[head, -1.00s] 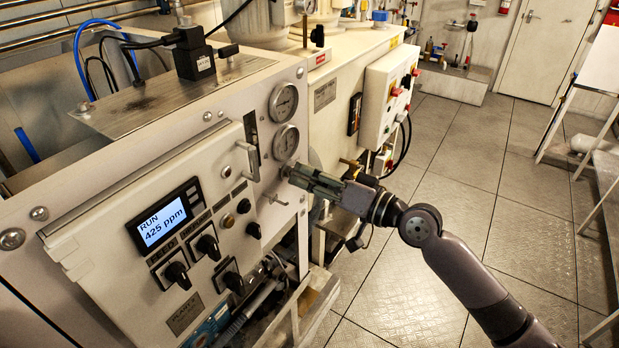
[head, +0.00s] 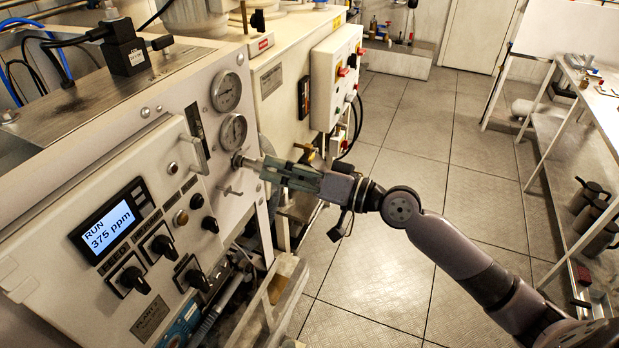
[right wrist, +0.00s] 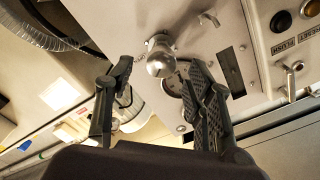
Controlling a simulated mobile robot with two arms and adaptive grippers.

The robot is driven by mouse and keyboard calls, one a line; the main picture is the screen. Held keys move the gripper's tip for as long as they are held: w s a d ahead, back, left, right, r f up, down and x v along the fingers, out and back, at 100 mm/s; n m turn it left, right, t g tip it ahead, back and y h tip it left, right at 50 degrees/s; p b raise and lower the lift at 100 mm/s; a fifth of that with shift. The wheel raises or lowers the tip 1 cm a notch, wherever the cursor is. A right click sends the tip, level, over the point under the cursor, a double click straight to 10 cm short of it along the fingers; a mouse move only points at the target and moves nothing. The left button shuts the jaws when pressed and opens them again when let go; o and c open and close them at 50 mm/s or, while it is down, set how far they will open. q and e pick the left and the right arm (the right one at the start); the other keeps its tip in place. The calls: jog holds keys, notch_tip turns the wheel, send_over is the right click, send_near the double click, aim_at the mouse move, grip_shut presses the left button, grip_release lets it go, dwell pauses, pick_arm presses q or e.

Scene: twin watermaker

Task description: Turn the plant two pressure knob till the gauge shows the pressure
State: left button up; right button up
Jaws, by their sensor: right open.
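The pressure knob (head: 238,159) is a small round metal knob on the white front panel, just below the lower pressure gauge (head: 233,131). My right gripper (head: 264,168) is at the knob from the right, with its fingers pointing at the panel. In the right wrist view the shiny knob (right wrist: 160,60) shows between the two spread fingertips (right wrist: 162,72), with room on both sides. The gripper is open and holds nothing. A gauge is partly hidden behind a finger there. The gauge needles are too small to read exactly. My left gripper is out of view.
A display (head: 108,222) reads RUN 375 ppm. Black rotary switches (head: 134,280) sit below it. A metal handle (head: 195,154) and a small T-handle (head: 230,191) stick out near the knob. Another upper gauge (head: 226,90) is above. The tiled floor (head: 400,260) at right is clear.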

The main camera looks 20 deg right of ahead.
jog(key=v, duration=0.7)
jog(key=shift+s+d, duration=0.2)
jog(key=shift+s, duration=0.1)
jog(key=shift+r, duration=0.1)
jog(key=shift+w, duration=0.1)
jog(key=w+d+f+m+h+b, duration=0.1)
jog(key=d+f+h, duration=0.25)
jog(key=f, duration=0.75)
jog(key=w+d+f+m+h+b, duration=0.15)
jog(key=d+f, duration=0.35)
jog(key=f, duration=0.6)
jog(key=d+f+m+h, duration=0.1)
jog(key=d+f+h, duration=0.3)
jog(key=f, duration=0.6)
jog(key=s+d+f+g+h+b, duration=0.1)
jog(key=s+f+g+h, duration=0.35)
jog(key=f, duration=1.05)
jog(key=s+a+f+n+g+b, duration=0.2)
jog(key=s+f+g, duration=0.1)
jog(key=s+f, duration=1.5)
jog(key=s+a+f+n+g, duration=0.2)
jog(key=s+a+f, duration=0.2)
jog(key=s, duration=0.6)
jog(key=s+a+f+n+g+b, duration=0.1)
jog(key=s+a+f, duration=0.3)
jog(key=s, duration=0.7)
notch_tip(320, 180, down, 2)
jog(key=shift+f+n+g+y, duration=0.2)
jog(key=shift+n+g+y, duration=0.15)
jog(key=shift+n+g, duration=0.25)
